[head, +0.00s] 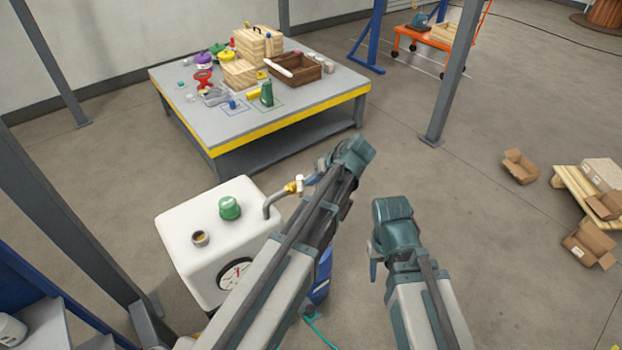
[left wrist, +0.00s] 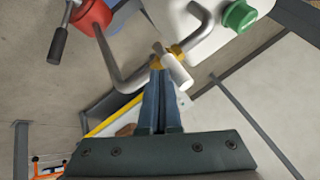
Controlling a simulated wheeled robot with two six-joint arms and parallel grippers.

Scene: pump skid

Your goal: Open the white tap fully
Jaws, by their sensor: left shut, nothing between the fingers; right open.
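The white tap (head: 300,183) sits on a brass fitting at the end of a bent grey pipe that comes out of the white tank (head: 180,225). In the left wrist view its white handle (left wrist: 178,70) lies slantwise across the brass body, just beyond my fingertips. My left gripper (head: 312,181) is shut and empty, with its tips close beside the tap. Its two fingers (left wrist: 159,75) also show together in the left wrist view; I cannot tell whether they touch the handle. My right gripper (head: 373,262) is open and empty, to the right and apart from the tap.
The tank carries a green cap (head: 230,208), an open filler neck (head: 200,238) and a gauge (head: 235,273). A red part (left wrist: 92,18) with a dark handle stands near the pipe. A cluttered workbench (head: 180,90) is behind. Open floor lies to the right, with cardboard boxes (head: 520,166).

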